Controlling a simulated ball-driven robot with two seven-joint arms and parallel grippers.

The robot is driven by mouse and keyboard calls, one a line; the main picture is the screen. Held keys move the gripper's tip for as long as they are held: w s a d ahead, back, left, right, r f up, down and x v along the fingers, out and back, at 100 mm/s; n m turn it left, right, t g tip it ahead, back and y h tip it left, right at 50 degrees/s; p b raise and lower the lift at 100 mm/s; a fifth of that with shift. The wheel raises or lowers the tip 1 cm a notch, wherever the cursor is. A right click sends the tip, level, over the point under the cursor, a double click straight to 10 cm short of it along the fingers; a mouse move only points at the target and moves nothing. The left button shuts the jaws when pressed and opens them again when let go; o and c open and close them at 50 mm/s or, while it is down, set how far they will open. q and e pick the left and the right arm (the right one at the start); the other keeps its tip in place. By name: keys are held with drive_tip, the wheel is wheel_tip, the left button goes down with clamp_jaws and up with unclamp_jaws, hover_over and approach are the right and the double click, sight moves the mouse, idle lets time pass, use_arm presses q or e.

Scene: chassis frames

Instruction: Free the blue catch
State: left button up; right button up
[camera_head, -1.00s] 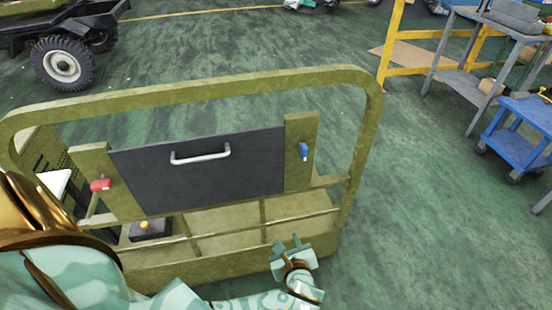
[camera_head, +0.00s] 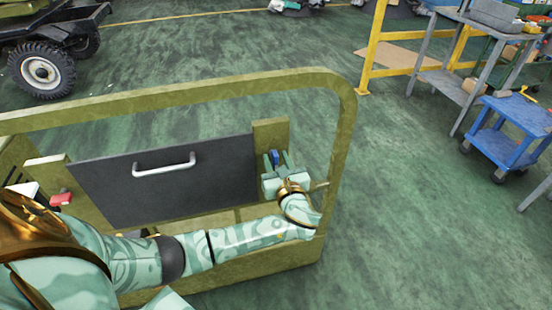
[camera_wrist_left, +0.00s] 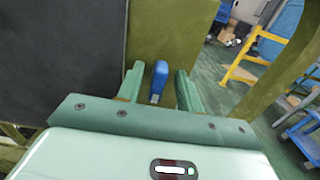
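The blue catch (camera_head: 274,156) is on the olive post at the right end of a dark panel (camera_head: 165,180) with a pale handle (camera_head: 164,164). My left gripper (camera_head: 276,160) is open in front of the catch. In the left wrist view the blue catch (camera_wrist_left: 159,82) stands upright between the two spread fingers (camera_wrist_left: 158,88), with a gap on each side. A red catch (camera_head: 61,199) is on the post at the panel's left end. My right gripper is in neither view.
The olive chassis frame (camera_head: 345,150) loops around the panel, and its right upright stands close beside my left wrist. A blue cart (camera_head: 515,120) and grey bench (camera_head: 440,75) stand at the right. Green floor between is clear.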

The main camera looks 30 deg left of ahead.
use_arm(q)
drive_tip(key=shift+x, duration=0.85)
clamp_jaws()
